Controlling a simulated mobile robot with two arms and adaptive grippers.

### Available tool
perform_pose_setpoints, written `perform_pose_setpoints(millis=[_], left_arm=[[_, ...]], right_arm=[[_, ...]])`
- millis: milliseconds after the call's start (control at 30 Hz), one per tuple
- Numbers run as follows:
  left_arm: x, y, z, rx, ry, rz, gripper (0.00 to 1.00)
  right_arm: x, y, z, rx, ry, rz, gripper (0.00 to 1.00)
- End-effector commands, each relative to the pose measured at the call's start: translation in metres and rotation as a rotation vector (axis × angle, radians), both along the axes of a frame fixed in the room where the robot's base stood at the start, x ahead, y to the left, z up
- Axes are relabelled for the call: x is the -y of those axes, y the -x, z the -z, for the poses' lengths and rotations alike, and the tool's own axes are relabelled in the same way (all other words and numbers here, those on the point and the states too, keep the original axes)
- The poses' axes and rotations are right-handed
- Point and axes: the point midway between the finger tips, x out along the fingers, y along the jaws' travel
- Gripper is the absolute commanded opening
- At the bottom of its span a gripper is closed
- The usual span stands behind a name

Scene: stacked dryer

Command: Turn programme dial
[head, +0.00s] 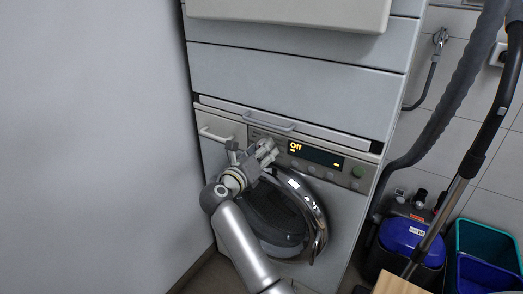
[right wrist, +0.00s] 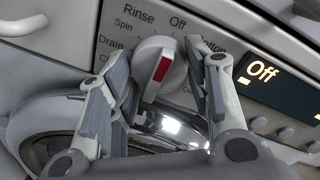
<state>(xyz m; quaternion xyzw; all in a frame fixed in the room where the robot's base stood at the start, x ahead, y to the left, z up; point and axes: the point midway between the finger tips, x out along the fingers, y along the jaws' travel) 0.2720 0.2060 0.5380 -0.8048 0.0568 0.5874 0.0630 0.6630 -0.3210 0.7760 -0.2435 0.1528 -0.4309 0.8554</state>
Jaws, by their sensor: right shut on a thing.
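The red mark leans up towards Off. My right gripper (right wrist: 158,66) has one finger on each side of the dial and is shut on it. In the head view my right gripper (head: 268,150) covers the dial. The display (head: 314,153) reads Off. My left gripper is not in view.
The round chrome-rimmed door (head: 318,222) lies below the panel. A handle (head: 268,124) runs above the panel, and a small drawer (head: 214,135) sits at left. A wall (head: 90,140) stands close on the left. A blue vacuum (head: 402,238), hose and bins (head: 490,240) are at right.

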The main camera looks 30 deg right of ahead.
Motion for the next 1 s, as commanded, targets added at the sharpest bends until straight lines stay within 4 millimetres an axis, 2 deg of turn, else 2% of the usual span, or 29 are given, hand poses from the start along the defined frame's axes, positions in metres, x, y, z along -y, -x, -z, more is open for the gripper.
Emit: perform_pose_setpoints(millis=[467, 500, 667, 1000], left_arm=[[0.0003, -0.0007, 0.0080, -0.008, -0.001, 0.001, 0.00], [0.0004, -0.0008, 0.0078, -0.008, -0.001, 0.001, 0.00], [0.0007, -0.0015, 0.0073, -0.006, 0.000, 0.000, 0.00], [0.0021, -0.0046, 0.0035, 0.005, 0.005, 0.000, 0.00]], right_arm=[[-0.0007, 0.0003, 0.0027, -0.010, 0.000, 0.000, 0.22], [-0.0007, 0.0003, 0.0027, -0.010, 0.000, 0.000, 0.47], [-0.0005, 0.0002, 0.0021, -0.008, 0.000, 0.000, 0.68], [-0.0002, 0.0000, 0.0005, -0.006, 0.002, -0.001, 0.68]])
